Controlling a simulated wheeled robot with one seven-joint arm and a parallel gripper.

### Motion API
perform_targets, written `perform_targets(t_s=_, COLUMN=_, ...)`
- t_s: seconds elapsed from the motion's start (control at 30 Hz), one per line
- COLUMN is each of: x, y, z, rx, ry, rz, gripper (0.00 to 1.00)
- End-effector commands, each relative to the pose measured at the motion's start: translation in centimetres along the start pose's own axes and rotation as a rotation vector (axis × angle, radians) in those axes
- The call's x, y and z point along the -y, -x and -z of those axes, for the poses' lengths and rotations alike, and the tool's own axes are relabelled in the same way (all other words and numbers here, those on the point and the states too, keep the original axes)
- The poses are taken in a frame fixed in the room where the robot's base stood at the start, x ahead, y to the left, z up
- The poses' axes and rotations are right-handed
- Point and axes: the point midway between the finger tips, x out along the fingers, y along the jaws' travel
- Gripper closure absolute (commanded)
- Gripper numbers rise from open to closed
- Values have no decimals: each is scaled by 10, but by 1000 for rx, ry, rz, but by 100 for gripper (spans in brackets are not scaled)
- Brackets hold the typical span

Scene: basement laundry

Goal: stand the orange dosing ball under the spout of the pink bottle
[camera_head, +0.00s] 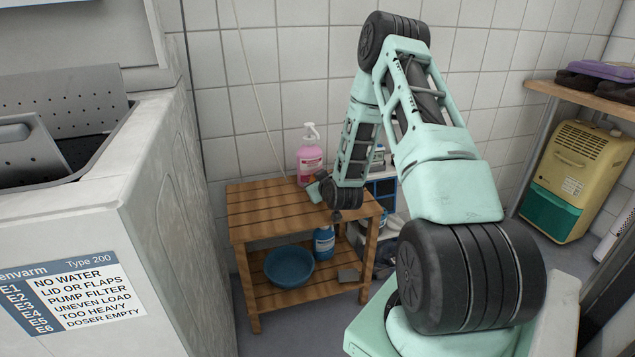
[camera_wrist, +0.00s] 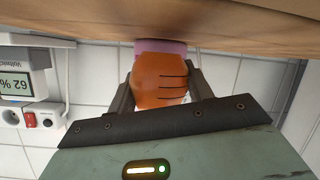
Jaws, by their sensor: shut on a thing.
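The pink pump bottle (camera_head: 310,160) stands upright at the back of the slatted wooden table (camera_head: 265,208), its white pump head on top. In the wrist view, which is upside down, a pink strip of it (camera_wrist: 160,46) shows behind the ball. My gripper (camera_head: 317,186) is low over the tabletop just in front of the bottle. In the wrist view, my gripper (camera_wrist: 162,95) is shut on the orange dosing ball (camera_wrist: 160,78), one dark finger on each side. Whether the ball touches the table, and how it lines up with the spout, I cannot tell.
A blue basin (camera_head: 289,268) and a blue bottle (camera_head: 324,242) are on the table's lower shelf. The washing machine (camera_head: 150,200) stands at the left. A wall device with a display (camera_wrist: 20,85) shows in the wrist view. The tabletop's left part is clear.

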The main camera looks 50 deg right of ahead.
Motion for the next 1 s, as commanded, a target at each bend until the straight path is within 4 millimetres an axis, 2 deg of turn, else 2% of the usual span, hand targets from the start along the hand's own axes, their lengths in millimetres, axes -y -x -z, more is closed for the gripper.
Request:
perform_targets(t_s=0.13, x=0, y=-1, z=-2, rx=-1, ry=0, rz=0, gripper=71)
perform_targets(t_s=0.17, x=0, y=-1, z=-2, rx=0, ry=0, rz=0, gripper=47)
perform_targets(t_s=0.23, x=0, y=-1, z=-2, rx=0, ry=0, rz=0, gripper=28)
perform_targets(t_s=0.53, x=0, y=0, z=0, rx=0, ry=0, rz=0, gripper=28)
perform_targets(t_s=0.7, x=-6, y=6, z=14, rx=0, ry=-2, rz=-2, gripper=28)
perform_targets(t_s=1.0, x=-4, y=71, z=11, rx=3, ry=0, rz=2, gripper=28)
